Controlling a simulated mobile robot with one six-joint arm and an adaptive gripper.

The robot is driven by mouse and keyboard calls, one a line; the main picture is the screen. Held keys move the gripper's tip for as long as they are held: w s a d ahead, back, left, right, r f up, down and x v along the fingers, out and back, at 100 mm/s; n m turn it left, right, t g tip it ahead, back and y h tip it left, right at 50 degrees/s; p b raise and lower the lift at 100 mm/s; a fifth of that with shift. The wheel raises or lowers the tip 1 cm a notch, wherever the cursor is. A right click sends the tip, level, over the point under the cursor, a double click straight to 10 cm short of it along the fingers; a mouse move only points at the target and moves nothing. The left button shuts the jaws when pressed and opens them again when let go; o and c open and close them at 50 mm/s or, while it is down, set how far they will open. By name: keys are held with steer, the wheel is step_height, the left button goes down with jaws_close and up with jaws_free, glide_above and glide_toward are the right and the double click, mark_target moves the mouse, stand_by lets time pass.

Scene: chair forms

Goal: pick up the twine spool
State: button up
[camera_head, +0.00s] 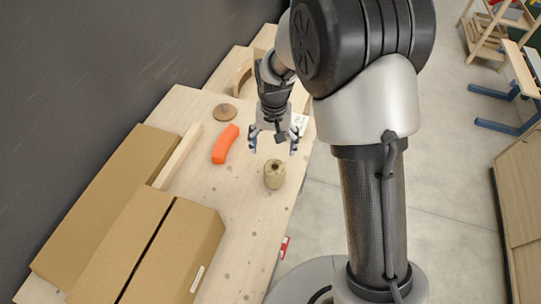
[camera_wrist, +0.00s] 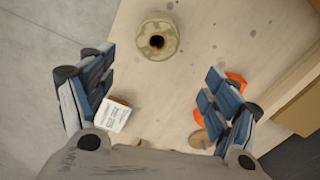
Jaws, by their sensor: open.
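The twine spool (camera_head: 274,174) is a small tan-beige roll standing on the light wooden table, near its right edge in the head view. In the wrist view the spool (camera_wrist: 158,37) shows from above at the top centre, with a dark hole in its middle. My gripper (camera_head: 274,148) is open and empty, above the table and just behind the spool in the head view. In the wrist view its two blue-padded fingers (camera_wrist: 157,84) are spread wide, with the spool beyond the fingertips and not touching them.
An orange curved piece (camera_head: 225,144) and a round brown disc (camera_head: 225,112) lie left of my gripper. A white printed box (camera_wrist: 112,115) lies below the left finger in the wrist view. Cardboard boxes (camera_head: 171,254) fill the table's near left. The table's right edge is close to the spool.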

mark_target(274, 167)
steer(key=f+b, duration=0.1)
steer(key=f, duration=0.2)
steer(key=f+b, duration=0.1)
steer(key=f, duration=0.3)
steer(key=f+b, duration=0.1)
steer(key=f, duration=0.3)
steer(key=shift+s+d+f, duration=0.1)
steer(key=shift+s+f, duration=0.05)
steer(key=shift+s, duration=0.1)
steer(key=f, duration=0.1)
steer(key=f+b, duration=0.1)
steer(key=f, duration=0.1)
steer(key=f+b, duration=0.1)
steer(key=f, duration=0.1)
steer(key=shift+s+d+f, duration=0.15)
steer(key=shift+s, duration=0.1)
steer(key=shift+c, duration=0.5)
steer(key=c, duration=1)
steer(key=shift+c, duration=0.5)
steer(key=shift+r, duration=0.2)
step_height(274, 167, up, 20)
steer(key=p, duration=0.5)
steer(key=shift+f, duration=0.1)
